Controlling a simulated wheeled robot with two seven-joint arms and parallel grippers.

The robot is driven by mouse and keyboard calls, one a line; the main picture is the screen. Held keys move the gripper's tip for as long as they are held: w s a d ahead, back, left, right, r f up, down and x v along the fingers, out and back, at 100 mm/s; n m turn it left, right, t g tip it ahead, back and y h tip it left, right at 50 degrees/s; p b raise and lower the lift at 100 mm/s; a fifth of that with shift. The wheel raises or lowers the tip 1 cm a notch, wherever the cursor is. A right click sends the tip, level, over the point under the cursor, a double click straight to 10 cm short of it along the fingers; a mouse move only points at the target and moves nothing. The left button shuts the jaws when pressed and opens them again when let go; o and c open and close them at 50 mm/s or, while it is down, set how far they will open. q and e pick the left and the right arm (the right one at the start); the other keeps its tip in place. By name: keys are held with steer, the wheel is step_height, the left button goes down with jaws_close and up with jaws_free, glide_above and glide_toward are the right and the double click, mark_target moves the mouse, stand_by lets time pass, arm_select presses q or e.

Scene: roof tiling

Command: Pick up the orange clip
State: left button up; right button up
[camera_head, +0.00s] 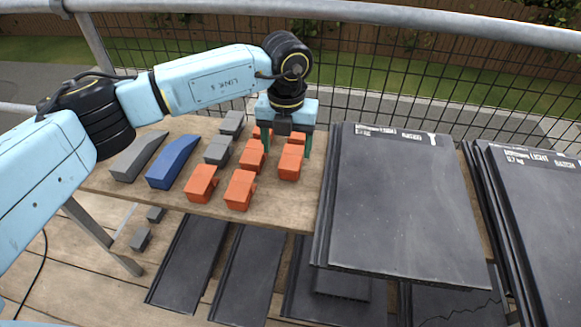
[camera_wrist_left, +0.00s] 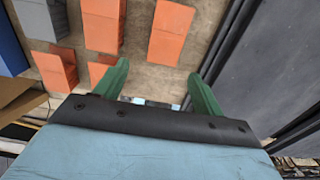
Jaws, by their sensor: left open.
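Several orange clips stand on the wooden table, among them a front one (camera_head: 240,189), a left one (camera_head: 201,184) and a right one (camera_head: 290,162). My left gripper (camera_head: 286,148) points down over the back of this group, its green fingers open and apart. In the head view it partly covers the rear clips. In the left wrist view, one orange clip (camera_wrist_left: 172,32) lies just beyond the open fingertips (camera_wrist_left: 158,68), and another clip (camera_wrist_left: 103,28) lies to its left. Nothing shows held between the fingers. My right gripper is not in view.
Left of the clips are grey blocks (camera_head: 217,149), a blue wedge (camera_head: 173,162) and a grey wedge (camera_head: 138,157). A stack of dark tiles (camera_head: 400,205) stands close on the right, with another stack (camera_head: 535,215) beyond. A mesh fence (camera_head: 450,95) runs behind the table.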

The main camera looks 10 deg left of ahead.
mark_target(289, 165)
arm_select(q)
step_height(289, 165, down, 3)
steer(key=shift+r, duration=0.2)
steer(key=f+b, duration=0.1)
steer(key=f, duration=0.3)
steer(key=shift+w+d+b, duration=0.2)
steer(key=shift+b, duration=0.2)
steer(key=shift+f, duration=0.5)
steer(key=c, duration=1.3)
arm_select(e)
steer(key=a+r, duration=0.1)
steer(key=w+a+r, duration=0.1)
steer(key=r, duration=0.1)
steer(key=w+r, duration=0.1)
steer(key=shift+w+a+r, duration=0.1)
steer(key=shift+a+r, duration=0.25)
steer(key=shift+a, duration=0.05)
